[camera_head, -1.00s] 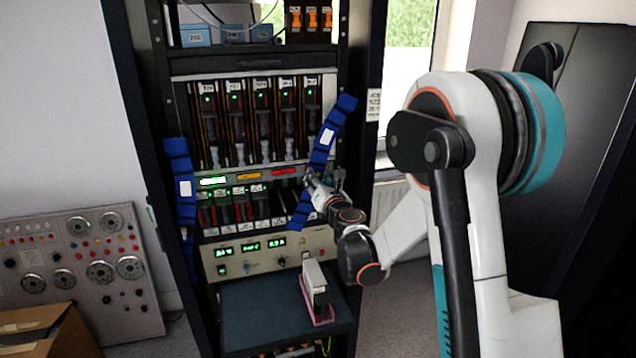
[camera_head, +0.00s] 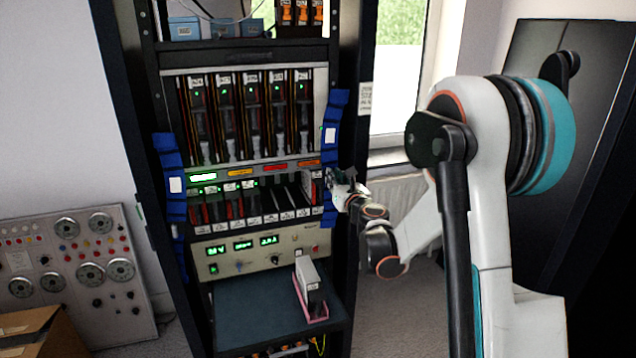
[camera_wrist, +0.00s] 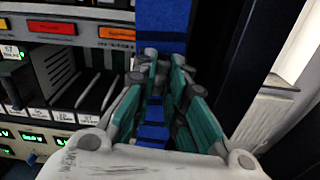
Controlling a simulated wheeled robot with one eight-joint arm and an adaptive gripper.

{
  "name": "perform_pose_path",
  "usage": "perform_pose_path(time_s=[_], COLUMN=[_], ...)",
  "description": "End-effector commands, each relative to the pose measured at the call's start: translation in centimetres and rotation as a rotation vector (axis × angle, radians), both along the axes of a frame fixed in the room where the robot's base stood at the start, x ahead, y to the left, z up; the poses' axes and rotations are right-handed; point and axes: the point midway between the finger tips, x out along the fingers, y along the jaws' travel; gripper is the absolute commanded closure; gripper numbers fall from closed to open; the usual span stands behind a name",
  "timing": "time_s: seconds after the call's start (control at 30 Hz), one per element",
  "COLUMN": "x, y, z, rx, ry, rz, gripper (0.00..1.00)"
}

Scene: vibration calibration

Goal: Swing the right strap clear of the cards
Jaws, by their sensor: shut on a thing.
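The right strap (camera_head: 333,132) is a blue segmented band with a white label. It hangs nearly upright along the right edge of the rack, to the right of the upper row of cards (camera_head: 252,112). My gripper (camera_head: 335,182) is shut on the strap's lower part. In the wrist view the strap (camera_wrist: 162,22) runs down between the teal finger pads of my gripper (camera_wrist: 170,98). The left strap (camera_head: 172,180) hangs along the rack's left edge. The lower row of cards (camera_head: 245,205) has several dark slots toward its right end.
A shelf (camera_head: 245,310) below the instrument panel (camera_head: 258,252) holds a grey-white module in a pink tray (camera_head: 316,312). A window and radiator (camera_head: 395,195) are right of the rack. A dial panel (camera_head: 75,265) and a cardboard box (camera_head: 40,335) stand at left.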

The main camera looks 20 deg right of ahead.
Motion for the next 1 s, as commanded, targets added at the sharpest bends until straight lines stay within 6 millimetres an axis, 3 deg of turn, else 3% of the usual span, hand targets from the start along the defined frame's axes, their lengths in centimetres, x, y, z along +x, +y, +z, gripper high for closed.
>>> perform_pose_path(time_s=[0.1, 0.43, 0.47, 0.53, 0.87, 1.0], x=[-0.05, -0.05, -0.05, -0.05, -0.10, -0.98], y=[-1.44, -1.62, -1.61, -1.61, -1.60, -1.59], z=[-0.13, -0.08, -0.08, -0.09, -0.10, -0.10], rx=[-0.056, -0.071, -0.070, -0.070, -0.069, -0.069], ry=[0.002, 0.002, 0.002, 0.002, 0.002, 0.002], rz=[-0.002, 0.001, 0.001, 0.001, 0.000, 0.000], gripper=[1.00, 1.00, 0.83, 0.67, 0.67, 0.67])
